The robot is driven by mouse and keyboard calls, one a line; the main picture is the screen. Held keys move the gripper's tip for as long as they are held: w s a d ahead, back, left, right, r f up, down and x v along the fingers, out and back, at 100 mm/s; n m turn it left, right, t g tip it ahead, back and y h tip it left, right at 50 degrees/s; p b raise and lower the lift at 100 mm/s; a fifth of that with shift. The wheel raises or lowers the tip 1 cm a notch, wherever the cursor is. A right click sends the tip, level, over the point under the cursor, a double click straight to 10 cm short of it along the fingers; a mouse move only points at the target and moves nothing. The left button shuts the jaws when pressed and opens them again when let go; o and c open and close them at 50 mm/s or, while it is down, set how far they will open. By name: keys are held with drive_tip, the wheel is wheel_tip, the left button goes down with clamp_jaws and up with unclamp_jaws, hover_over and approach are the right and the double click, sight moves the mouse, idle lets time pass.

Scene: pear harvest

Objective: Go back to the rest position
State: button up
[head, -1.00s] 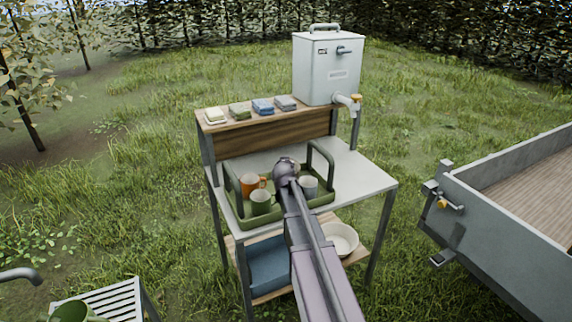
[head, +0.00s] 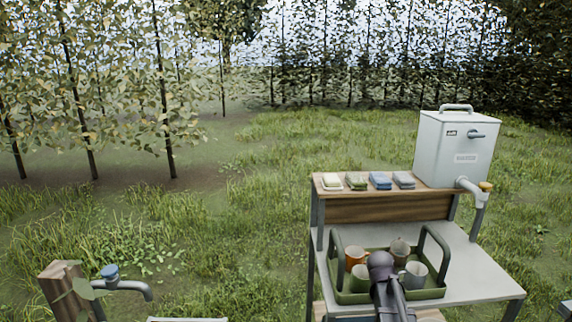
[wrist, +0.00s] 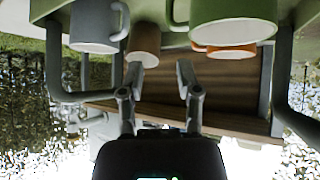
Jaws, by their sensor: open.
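My gripper shows in the wrist view (wrist: 158,85), with its two fingers apart and nothing between them. In the head view my arm covers the gripper, over the front of the green tray (head: 440,293). Several mugs stand in the tray: an orange one (head: 355,256), a green one (head: 360,278), a brown one (head: 400,248) and a grey one (head: 416,273). The wrist view is upside down and shows the grey mug (wrist: 95,25), the brown mug (wrist: 145,42) and the green mug (wrist: 230,18) apart from the fingers.
The tray has tall handles (head: 440,250) and sits on a grey table (head: 485,275). A tap on a post (head: 125,285) stands at lower left. Grass between is open.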

drive_tip(key=s+a+f+n+g+y+p, duration=0.1)
drive_tip(key=s+a+n+g+y, duration=0.1)
drive_tip(key=s+a+g, duration=0.2)
drive_tip(key=s+a+f+n+g+y+p, duration=0.1)
drive_tip(key=s+a+g, duration=0.3)
drive_tip(key=s+a, duration=0.7)
drive_tip(key=s+n+y+p, duration=0.1)
drive_tip(key=s, duration=0.7)
drive_tip(key=shift+a, duration=0.3)
drive_tip(key=shift+a+f, duration=0.1)
